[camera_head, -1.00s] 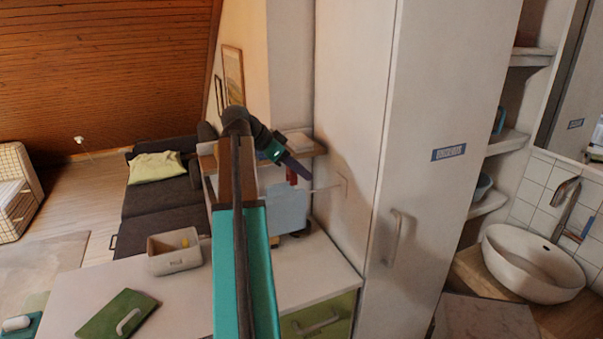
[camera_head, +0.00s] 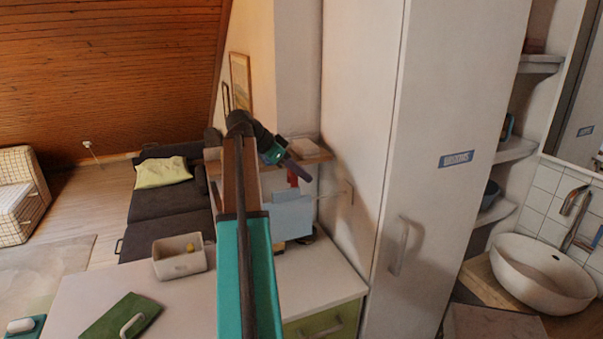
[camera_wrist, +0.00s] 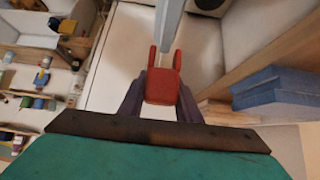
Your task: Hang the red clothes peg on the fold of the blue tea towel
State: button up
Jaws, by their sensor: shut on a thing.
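My gripper (camera_wrist: 161,95) is shut on the red clothes peg (camera_wrist: 163,86) in the wrist view, its purple fingers on either side. The peg's two prongs point away from the gripper, towards the end of a pale blue-grey strip (camera_wrist: 171,22), which looks like the towel's fold from above. In the head view the peg (camera_head: 292,178) shows small under my gripper (camera_head: 298,170). The blue tea towel (camera_head: 290,217) hangs just below the peg. I cannot tell whether peg and towel touch.
A wooden shelf (camera_head: 318,156) is close behind the gripper, beside a tall white cabinet (camera_head: 350,120). The white counter below holds a pale bin (camera_head: 180,266) and a green board (camera_head: 105,322). Folded blue cloth (camera_wrist: 280,88) lies at right in the wrist view.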

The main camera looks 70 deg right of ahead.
jog(key=shift+f+b, duration=0.85)
jog(key=shift+f, duration=0.95)
jog(key=o, duration=1.2)
jog(key=shift+b+v, duration=1.75)
jog(key=shift+v, duration=5.15)
